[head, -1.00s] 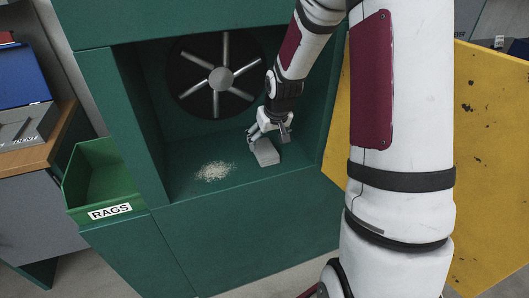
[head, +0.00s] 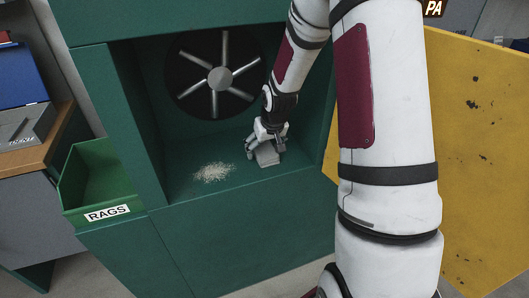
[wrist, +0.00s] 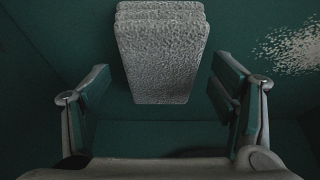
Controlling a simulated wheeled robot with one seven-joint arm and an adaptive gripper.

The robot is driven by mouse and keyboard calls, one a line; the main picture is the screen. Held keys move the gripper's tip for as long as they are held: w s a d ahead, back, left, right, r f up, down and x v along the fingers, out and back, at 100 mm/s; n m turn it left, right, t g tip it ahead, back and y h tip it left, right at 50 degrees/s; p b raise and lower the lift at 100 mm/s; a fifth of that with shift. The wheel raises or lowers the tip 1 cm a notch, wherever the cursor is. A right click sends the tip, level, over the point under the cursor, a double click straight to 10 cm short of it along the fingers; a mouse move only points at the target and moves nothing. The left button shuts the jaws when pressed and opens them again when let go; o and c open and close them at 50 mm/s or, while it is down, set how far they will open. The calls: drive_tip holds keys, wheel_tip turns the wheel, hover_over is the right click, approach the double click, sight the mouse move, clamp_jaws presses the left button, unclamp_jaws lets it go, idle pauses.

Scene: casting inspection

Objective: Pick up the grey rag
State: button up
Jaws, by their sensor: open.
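The grey rag (head: 267,157) is a folded, textured block lying on the floor of the green cabinet's recess, towards its right side. In the wrist view the rag (wrist: 160,55) is at the top centre, ahead of and between the fingers. My gripper (head: 266,144) is right over the rag in the head view and hides part of it. In the wrist view my gripper (wrist: 160,88) is open, with one finger on each side.
A fan (head: 214,75) is in the recess's back wall. A green bin labelled RAGS (head: 103,180) hangs left of the cabinet (head: 250,225). A yellow panel (head: 480,160) stands at the right.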

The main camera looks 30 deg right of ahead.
sight(264, 150)
drive_tip(key=shift+f, duration=0.1)
drive_tip(key=c, duration=1.2)
drive_tip(key=shift+c, duration=0.2)
drive_tip(key=shift+a+r, duration=0.1)
drive_tip(key=shift+r, duration=0.45)
drive_tip(key=r, duration=0.2)
drive_tip(key=r+p, duration=0.1)
drive_tip(key=r, duration=0.1)
drive_tip(key=r+p, duration=0.1)
drive_tip(key=r, duration=0.2)
drive_tip(key=shift+s+a, duration=0.2)
drive_tip(key=shift+a, duration=0.05)
drive_tip(key=s+a+b, duration=0.1)
drive_tip(key=s+a, duration=0.4)
drive_tip(key=a, duration=0.3)
drive_tip(key=s+a+b, duration=0.1)
drive_tip(key=s+a, duration=0.4)
drive_tip(key=a, duration=0.3)
drive_tip(key=shift+s+f, duration=0.3)
